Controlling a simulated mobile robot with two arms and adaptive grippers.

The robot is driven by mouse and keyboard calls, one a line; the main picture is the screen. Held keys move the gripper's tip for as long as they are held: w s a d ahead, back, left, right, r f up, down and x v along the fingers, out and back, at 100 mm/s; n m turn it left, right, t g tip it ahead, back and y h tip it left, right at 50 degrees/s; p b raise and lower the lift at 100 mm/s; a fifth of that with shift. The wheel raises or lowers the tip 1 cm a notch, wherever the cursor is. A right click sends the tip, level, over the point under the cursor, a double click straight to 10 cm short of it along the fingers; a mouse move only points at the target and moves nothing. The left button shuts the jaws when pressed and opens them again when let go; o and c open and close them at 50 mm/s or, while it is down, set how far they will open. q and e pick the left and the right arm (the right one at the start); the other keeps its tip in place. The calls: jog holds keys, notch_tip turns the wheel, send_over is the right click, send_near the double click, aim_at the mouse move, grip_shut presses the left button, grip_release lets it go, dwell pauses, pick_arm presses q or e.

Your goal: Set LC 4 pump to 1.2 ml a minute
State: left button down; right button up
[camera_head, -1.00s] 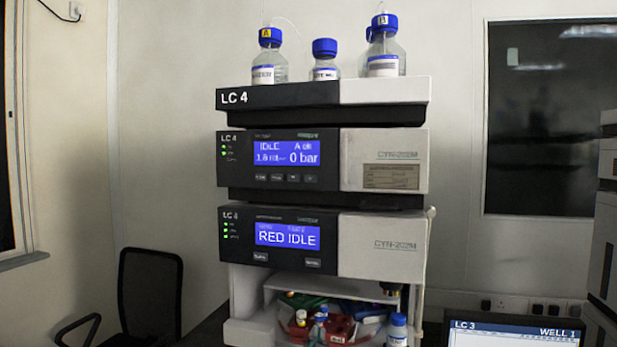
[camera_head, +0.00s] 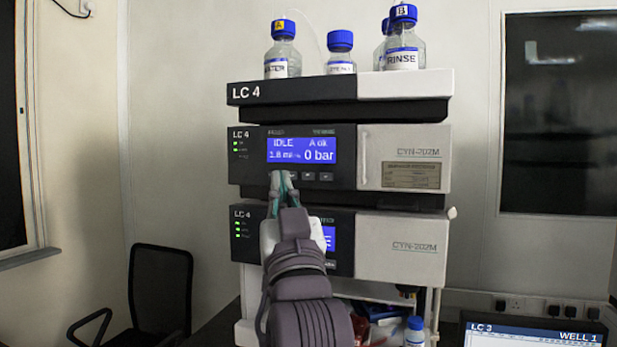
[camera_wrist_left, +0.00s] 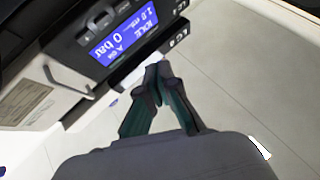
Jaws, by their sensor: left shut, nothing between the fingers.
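The LC 4 pump (camera_head: 345,150) is the upper module of the stack under the solvent tray. Its blue display (camera_head: 301,150) reads IDLE, A ok, what looks like 1.8 ml, and 0 bar. A row of small dark buttons (camera_head: 308,177) lies below the display; my fingers hide its left end. My left gripper (camera_head: 283,178) is shut and empty, fingertips up in front of that left end. I cannot tell whether they touch the panel. In the left wrist view the shut fingertips (camera_wrist_left: 158,72) are near the display (camera_wrist_left: 124,32), which appears upside down. My right gripper is not in view.
The lower LC 4 module (camera_head: 400,245) is partly hidden behind my left arm. Blue-capped bottles (camera_head: 283,50) stand on the top tray (camera_head: 405,84). A blue-capped vial (camera_head: 415,331) stands below. An LC 3 screen (camera_head: 535,330) is at lower right, a chair (camera_head: 160,285) at left.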

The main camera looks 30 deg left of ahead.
aim_at(304, 181)
pick_arm(q)
jog(key=shift+w, duration=0.1)
jog(key=shift+w+a+b, duration=0.15)
jog(key=shift+w+a, duration=0.2)
jog(key=shift+w, duration=1.05)
jog(key=shift+w+a+b, duration=0.2)
jog(key=shift+w+a, duration=0.1)
jog(key=shift+w, duration=1.15)
jog(key=shift+w+a+b, duration=0.15)
jog(key=shift+w+a, duration=0.2)
jog(key=shift+w, duration=1.05)
jog(key=shift+w, duration=0.15)
jog(key=shift+w+a, duration=0.1)
jog(key=shift+w, duration=0.15)
jog(key=shift+w+a+b, duration=0.1)
jog(key=shift+w+b, duration=0.3)
jog(key=shift+b, duration=0.05)
jog(key=shift+s, duration=0.1)
jog(key=shift+s+d, duration=0.2)
jog(key=shift+s, duration=0.55)
